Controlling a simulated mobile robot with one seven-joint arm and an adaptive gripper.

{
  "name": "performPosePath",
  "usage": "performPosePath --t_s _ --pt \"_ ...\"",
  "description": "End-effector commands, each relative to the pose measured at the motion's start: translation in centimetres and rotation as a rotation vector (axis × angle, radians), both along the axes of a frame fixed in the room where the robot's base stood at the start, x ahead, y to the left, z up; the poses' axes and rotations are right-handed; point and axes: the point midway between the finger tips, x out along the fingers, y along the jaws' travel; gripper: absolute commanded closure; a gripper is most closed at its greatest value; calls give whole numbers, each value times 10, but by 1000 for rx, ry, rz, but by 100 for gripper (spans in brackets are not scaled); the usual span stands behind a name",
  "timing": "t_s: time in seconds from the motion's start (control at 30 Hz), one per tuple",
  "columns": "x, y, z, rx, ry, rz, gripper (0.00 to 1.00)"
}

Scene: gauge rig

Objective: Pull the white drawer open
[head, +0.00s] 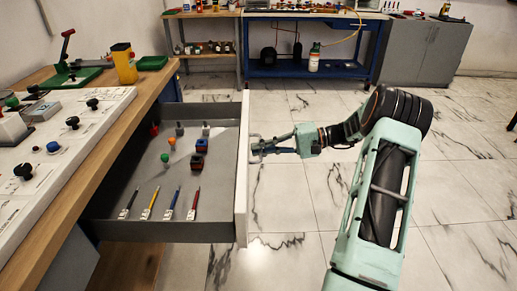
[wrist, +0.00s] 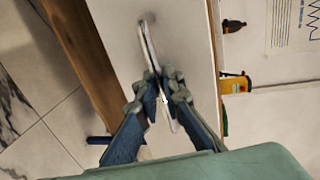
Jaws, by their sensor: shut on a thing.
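The white drawer (head: 242,170) stands far out from under the wooden workbench in the head view. Its grey inside shows several small tools and parts. My gripper (head: 262,147) is at the outer side of the drawer front, shut on the drawer's metal handle. In the wrist view my gripper (wrist: 163,88) has its two fingers closed around the looped handle (wrist: 146,45), which stands out from the white drawer front (wrist: 180,40). The exact finger contact on the handle is partly hidden by the fingers.
The wooden workbench (head: 150,88) carries a white control panel (head: 75,150) with several knobs, a green-based lever device and a yellow box (head: 124,63). A blue bench (head: 305,70) and grey cabinet (head: 425,50) stand at the back. The marble floor to the right is open.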

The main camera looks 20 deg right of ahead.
Motion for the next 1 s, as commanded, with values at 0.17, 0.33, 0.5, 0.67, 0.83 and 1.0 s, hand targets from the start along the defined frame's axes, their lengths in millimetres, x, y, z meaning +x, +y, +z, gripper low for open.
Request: performPosePath --t_s 0.17,0.33,0.5,0.67,0.83,1.0 --pt "0 0 0 -1 1 1 85" --pt "0 0 0 0 0 0 85" --pt "-1 -5 1 -1 -1 -2 85" --pt "-9 -28 6 -2 -2 -4 85" --pt "-22 -63 13 -2 -2 -5 85" --pt "-33 -92 19 -1 -2 -4 85"
